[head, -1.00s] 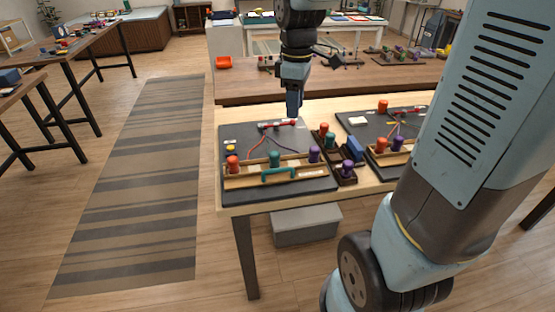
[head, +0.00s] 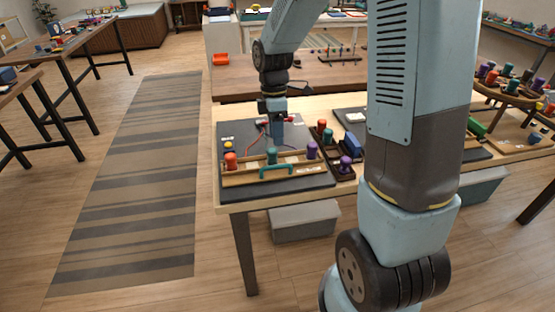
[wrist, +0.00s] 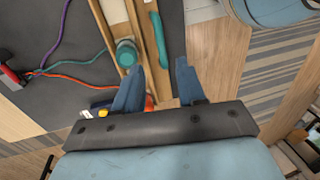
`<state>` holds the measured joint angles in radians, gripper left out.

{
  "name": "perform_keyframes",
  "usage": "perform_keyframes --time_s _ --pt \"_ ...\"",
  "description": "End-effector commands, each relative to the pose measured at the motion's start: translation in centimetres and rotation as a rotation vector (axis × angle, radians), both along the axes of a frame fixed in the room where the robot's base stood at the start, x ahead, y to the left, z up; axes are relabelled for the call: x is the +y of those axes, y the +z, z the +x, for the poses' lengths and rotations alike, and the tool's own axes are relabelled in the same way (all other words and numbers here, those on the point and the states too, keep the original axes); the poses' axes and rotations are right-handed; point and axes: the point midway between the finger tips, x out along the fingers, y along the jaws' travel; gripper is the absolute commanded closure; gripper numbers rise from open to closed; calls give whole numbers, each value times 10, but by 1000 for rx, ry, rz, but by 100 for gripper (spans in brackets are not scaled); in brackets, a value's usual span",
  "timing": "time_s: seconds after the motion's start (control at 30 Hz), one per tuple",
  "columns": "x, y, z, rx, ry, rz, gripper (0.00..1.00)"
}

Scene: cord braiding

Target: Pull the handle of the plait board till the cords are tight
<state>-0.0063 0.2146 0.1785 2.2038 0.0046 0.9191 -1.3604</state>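The plait board (head: 230,135) is a dark slab on the near table. Its wooden rail (head: 255,178) carries an orange peg (head: 231,160), a teal peg (head: 272,155) and a purple peg (head: 312,151). The teal handle (head: 276,170) is fixed at the rail's front side. Red, teal and purple cords (wrist: 62,48) run from the red clamp (wrist: 10,77) toward the rail. My gripper (head: 277,128) points down above the board, behind the handle in the head view. In the wrist view it is open (wrist: 154,70) and empty, with the handle (wrist: 160,42) ahead of its fingertips; a finger partly hides the orange peg.
A dark peg rack (head: 346,168) and a blue block (head: 353,143) stand just right of the board. A second board lies farther right, partly hidden by my arm. A yellow knob (head: 228,145) sits at the board's left. A grey box (head: 305,222) is under the table.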

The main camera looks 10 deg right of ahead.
Motion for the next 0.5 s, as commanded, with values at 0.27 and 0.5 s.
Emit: perform_keyframes --time_s 0.27,0.5 --pt "0 -49 -10 4 -2 0 60" --pt "1 -77 -16 2 -1 0 60"
